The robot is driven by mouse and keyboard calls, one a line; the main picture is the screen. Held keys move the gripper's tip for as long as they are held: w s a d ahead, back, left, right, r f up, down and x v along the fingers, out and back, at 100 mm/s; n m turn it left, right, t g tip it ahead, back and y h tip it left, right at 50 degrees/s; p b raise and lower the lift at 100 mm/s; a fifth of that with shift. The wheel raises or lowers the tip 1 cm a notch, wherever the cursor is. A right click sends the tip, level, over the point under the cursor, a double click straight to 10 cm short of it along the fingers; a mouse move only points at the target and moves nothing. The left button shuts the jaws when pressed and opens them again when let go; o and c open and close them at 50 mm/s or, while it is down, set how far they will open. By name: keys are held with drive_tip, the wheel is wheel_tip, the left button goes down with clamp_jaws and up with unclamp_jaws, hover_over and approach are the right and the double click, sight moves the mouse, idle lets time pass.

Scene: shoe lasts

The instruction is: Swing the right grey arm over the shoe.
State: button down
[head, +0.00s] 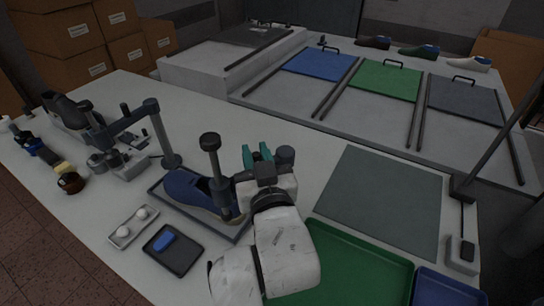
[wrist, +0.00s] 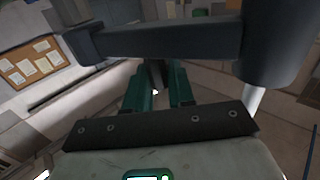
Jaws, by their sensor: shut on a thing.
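A blue shoe (head: 184,188) with a pale sole lies in a shallow grey tray (head: 170,203). The right grey arm (head: 222,198) carries an upright rod with a black knob (head: 210,141), which appears at the shoe's right end; contact is unclear. The arm's post (head: 285,157) stands right of my gripper. My gripper (head: 258,157), with teal fingers, is shut on a dark part of this arm and hides its middle. In the wrist view the grey arm (wrist: 165,42) crosses above the fingers (wrist: 160,88), its thick end at right.
Another grey arm on a post (head: 168,135) stands behind the shoe, pointing left. A white tray (head: 119,238) and dark tray (head: 184,262) lie in front. A green tray (head: 350,268) and clear grey mat (head: 385,195) are at right.

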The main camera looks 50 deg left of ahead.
sight(218, 178)
drive_tip(key=a+m+t+h+b, duration=0.1)
drive_tip(key=m+t+h+b, duration=0.1)
drive_tip(key=b, duration=0.3)
drive_tip(key=w+a+m+t+h+b, duration=0.1)
drive_tip(key=a+m+t+h+b, duration=0.1)
drive_tip(key=b, duration=0.3)
drive_tip(key=a+m+t+h+b, duration=0.1)
drive_tip(key=m+t+h+b, duration=0.2)
drive_tip(key=b, duration=0.3)
drive_tip(key=shift+w+a+f+m+t+h, duration=0.1)
drive_tip(key=shift+w+a+m+t+h, duration=0.1)
drive_tip(key=shift+t+h, duration=0.2)
drive_tip(key=shift+w+a+f+m+t+h, duration=0.1)
drive_tip(key=shift+m+t+h, duration=0.1)
drive_tip(key=shift+t+h, duration=0.2)
drive_tip(key=shift+r, duration=0.15)
drive_tip(key=c, duration=1.1)
unclamp_jaws()
drive_tip(key=shift+w, duration=0.1)
drive_tip(key=v, duration=1)
drive_tip(key=shift+s+d+b, duration=0.15)
drive_tip(key=shift+s+b, duration=0.25)
